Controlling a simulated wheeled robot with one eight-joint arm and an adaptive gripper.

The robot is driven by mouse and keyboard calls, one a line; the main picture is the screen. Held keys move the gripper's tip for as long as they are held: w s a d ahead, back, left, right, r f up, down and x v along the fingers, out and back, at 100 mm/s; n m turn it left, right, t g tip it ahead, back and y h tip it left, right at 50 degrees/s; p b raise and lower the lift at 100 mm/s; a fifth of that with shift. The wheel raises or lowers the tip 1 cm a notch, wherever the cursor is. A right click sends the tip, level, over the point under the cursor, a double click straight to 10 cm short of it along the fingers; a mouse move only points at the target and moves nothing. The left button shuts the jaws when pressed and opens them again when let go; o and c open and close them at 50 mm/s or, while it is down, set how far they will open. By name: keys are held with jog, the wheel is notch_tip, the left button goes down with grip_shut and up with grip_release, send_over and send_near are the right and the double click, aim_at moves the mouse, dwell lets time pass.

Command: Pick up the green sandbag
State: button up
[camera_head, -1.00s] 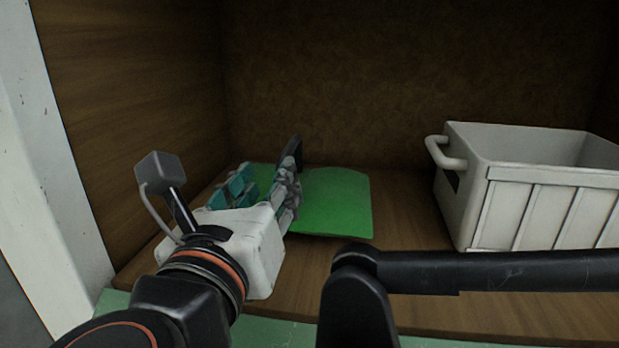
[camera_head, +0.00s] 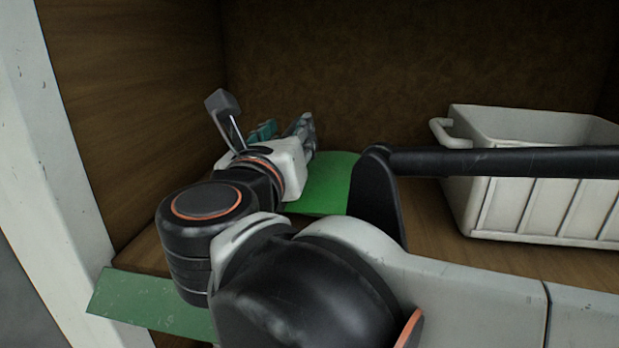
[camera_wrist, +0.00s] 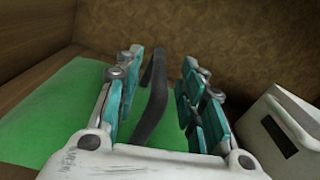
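The green sandbag (camera_head: 325,186) lies flat on the wooden floor of the truck box, partly hidden by my arm. In the wrist view its green surface (camera_wrist: 50,110) spreads left of and beneath my gripper. A black strap handle (camera_wrist: 153,100) stands up from it. My gripper (camera_wrist: 159,65) is open, with its teal-padded fingers on either side of the handle. The handle appears nearer the left finger; I cannot tell if they touch. In the head view my gripper (camera_head: 288,132) is over the sandbag's far part, and its fingers are partly hidden.
A white crate (camera_head: 545,205) stands to the right of the sandbag; its corner shows in the wrist view (camera_wrist: 262,135). The wooden side wall (camera_head: 130,110) is on the left and the back wall (camera_head: 350,70) lies behind. Floor between sandbag and crate is clear.

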aim_at(293, 125)
jog(key=w, duration=0.3)
jog(key=shift+w+d+f, duration=0.1)
jog(key=shift+w+d, duration=0.05)
jog(key=shift+w, duration=0.2)
jog(key=shift+s, duration=0.1)
grip_shut()
